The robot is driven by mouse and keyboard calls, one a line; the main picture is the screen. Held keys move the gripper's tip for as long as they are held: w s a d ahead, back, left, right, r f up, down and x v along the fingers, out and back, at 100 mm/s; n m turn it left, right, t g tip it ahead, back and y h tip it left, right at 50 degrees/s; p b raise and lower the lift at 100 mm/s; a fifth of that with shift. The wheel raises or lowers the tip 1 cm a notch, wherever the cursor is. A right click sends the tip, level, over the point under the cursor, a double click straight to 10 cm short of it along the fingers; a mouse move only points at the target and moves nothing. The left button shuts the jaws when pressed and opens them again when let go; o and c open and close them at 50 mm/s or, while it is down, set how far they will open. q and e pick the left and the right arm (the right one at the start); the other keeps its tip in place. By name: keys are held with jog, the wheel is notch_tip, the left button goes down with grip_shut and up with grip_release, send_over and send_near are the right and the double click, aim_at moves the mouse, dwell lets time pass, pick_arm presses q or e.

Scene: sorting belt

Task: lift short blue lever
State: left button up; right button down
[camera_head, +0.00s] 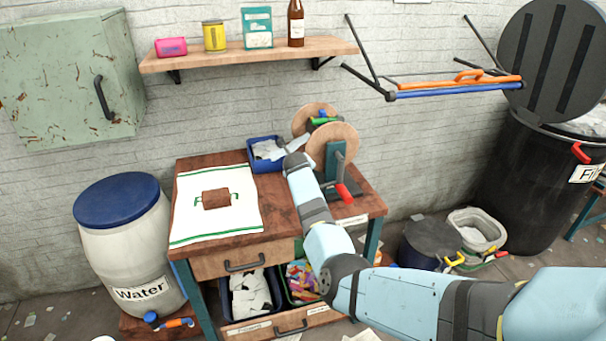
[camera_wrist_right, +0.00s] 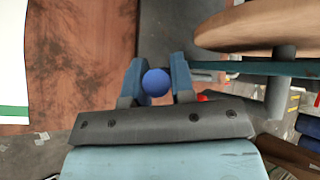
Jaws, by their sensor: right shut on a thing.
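The short blue lever shows in the right wrist view as a round blue knob (camera_wrist_right: 156,82); its shaft is hidden. My right gripper (camera_wrist_right: 156,71) has one finger on each side of the knob and is shut on it. In the head view my right arm reaches in from the right across the wooden workbench (camera_head: 290,208). Its wrist ends in front of the machine with two wooden discs (camera_head: 335,142). The held knob cannot be made out there. My left gripper is not in view.
A red-handled lever (camera_head: 344,193) stands on the machine's right side. A blue bin with paper (camera_head: 262,163) is behind my wrist. A shelf (camera_head: 240,54) hangs above.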

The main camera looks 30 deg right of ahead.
jog(key=shift+s+d+r+y+p, duration=0.1)
jog(key=shift+d+r+y+p, duration=0.1)
jog(key=shift+d+y+p, duration=0.25)
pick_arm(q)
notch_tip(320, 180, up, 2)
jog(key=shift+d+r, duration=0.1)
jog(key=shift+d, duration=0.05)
pick_arm(e)
jog(key=shift+a+m, duration=0.15)
jog(key=shift+m, duration=0.15)
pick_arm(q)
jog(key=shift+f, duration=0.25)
pick_arm(e)
jog(key=c, duration=1)
grip_release()
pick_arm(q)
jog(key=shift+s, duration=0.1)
pick_arm(e)
jog(key=shift+o, duration=0.2)
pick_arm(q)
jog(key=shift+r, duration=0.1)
pick_arm(e)
jog(key=shift+s+a+r, duration=0.2)
jog(key=shift+s+r, duration=0.1)
jog(key=shift+r, duration=0.15)
jog(key=v, duration=1.2)
jog(key=shift+s+r, duration=0.2)
jog(key=shift+s, duration=0.05)
